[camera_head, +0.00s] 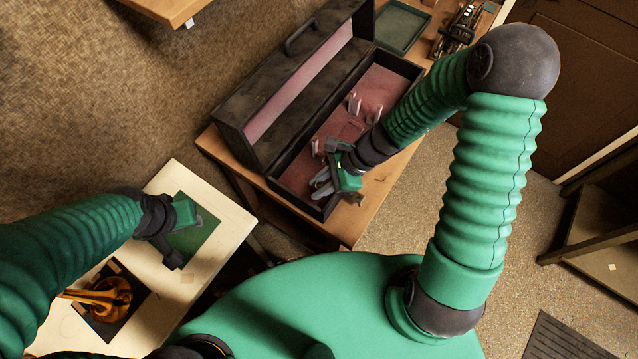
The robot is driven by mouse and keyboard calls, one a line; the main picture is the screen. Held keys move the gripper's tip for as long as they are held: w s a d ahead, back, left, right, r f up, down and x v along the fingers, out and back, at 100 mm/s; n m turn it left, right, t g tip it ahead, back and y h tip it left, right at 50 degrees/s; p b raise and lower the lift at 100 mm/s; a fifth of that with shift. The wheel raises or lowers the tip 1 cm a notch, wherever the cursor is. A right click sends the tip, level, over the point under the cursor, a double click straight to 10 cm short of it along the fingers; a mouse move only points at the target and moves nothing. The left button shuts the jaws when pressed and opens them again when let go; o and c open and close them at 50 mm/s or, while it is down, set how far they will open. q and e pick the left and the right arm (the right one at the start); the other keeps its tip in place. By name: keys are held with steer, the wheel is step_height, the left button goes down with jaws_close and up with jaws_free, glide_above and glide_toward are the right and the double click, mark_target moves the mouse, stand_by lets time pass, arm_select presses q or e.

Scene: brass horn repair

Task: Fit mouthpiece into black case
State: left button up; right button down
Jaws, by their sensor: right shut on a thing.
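The black case (286,176) lies open on a wooden table, with its lid (250,103) tipped up on the left and a dusty pink lining inside. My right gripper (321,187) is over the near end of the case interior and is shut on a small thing. The mouthpiece cannot be made out clearly; the gripper largely hides what it holds. I cannot tell whether that thing touches the lining. Pale upright holders (354,104) stand farther along inside the case. My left gripper (176,262) hangs above the pale table at the left, its jaw opening unclear.
A brass horn part (108,297) lies on a black mat on the pale table (234,217), near a green mat (196,243). A green tray (401,27) and a metal device (460,28) are beyond the case. A wooden shelf (598,245) stands at right.

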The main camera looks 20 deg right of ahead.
steer(key=shift+d+r+p, duration=0.15)
steer(key=shift+r+p, duration=0.35)
steer(key=shift+p, duration=0.05)
steer(key=shift+a+f, duration=0.1)
steer(key=shift+a, duration=0.15)
stand_by(1.1)
steer(key=shift+f+b, duration=1.2)
steer(key=c, duration=1.3)
jaws_free()
steer(key=shift+o, duration=0.9)
steer(key=shift+s+f, duration=0.1)
